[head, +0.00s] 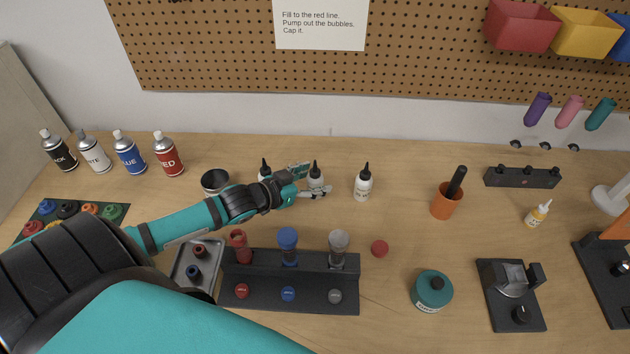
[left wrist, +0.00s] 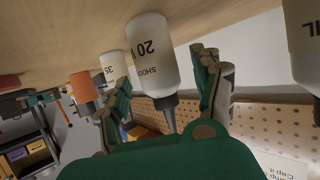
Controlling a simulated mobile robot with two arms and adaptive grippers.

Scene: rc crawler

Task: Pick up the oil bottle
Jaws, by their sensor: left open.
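Three white bottles with black pointed tips stand in a row at the back of the bench: a left one (head: 265,168), a middle one (head: 316,178) and a right one (head: 363,184). My left gripper (head: 312,182) is open, with its fingers on either side of the middle bottle. In the left wrist view, seen upside down, this bottle (left wrist: 152,58) reads "20" and "SHO…" and lies between the open fingers (left wrist: 163,78). The bottle behind it reads "35" (left wrist: 113,64). Another bottle (left wrist: 305,50) is cut off at the right edge. Contact with the fingers cannot be told.
A black stand (head: 290,268) with red, blue and grey cylinders is in front of my left arm. A dark cup (head: 215,181) and spray cans (head: 168,154) are at left. An orange cup (head: 446,203) and teal jar (head: 431,290) are at right. Bench around the red disc (head: 380,248) is clear.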

